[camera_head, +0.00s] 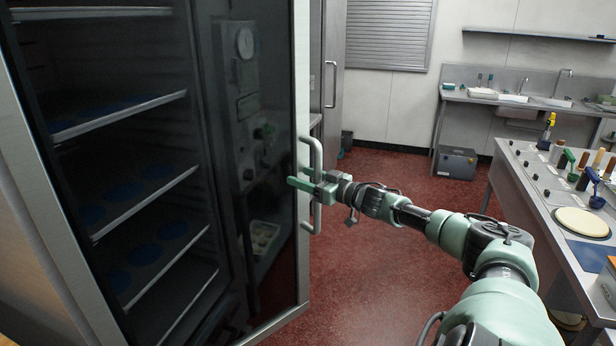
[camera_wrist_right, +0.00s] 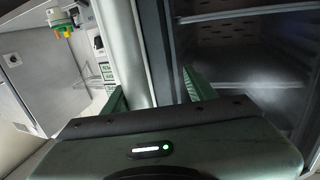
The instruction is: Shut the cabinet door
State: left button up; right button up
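The cabinet (camera_head: 120,180) fills the left of the head view, with wire shelves inside. Its door (camera_head: 303,100) stands open, a dark glass pane in a pale metal frame with a vertical bar handle (camera_head: 317,155) on its edge. My right gripper (camera_head: 300,178) is at the handle's mid-height, its green fingers pointing left across the handle and door edge. In the right wrist view, the fingers (camera_wrist_right: 157,92) are apart, with the pale door frame (camera_wrist_right: 128,50) and dark glass beyond them. I cannot tell whether they touch the door or handle. My left gripper is not in view.
A counter (camera_head: 525,195) with tools and a round pale board (camera_head: 582,222) stands at the right. A sink bench (camera_head: 540,103) is at the back, with a grey box (camera_head: 456,163) on the floor. Red floor (camera_head: 400,270) is clear beside the door.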

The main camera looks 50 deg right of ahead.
dwell(0.4)
jog(key=shift+s+f, duration=0.1)
jog(key=shift+s+d, duration=0.1)
jog(key=shift+s, duration=0.1)
jog(key=s+p, duration=0.3)
jog(key=s, duration=0.4)
jog(key=shift+s+d, duration=0.15)
jog(key=shift+d, duration=0.15)
dwell(0.7)
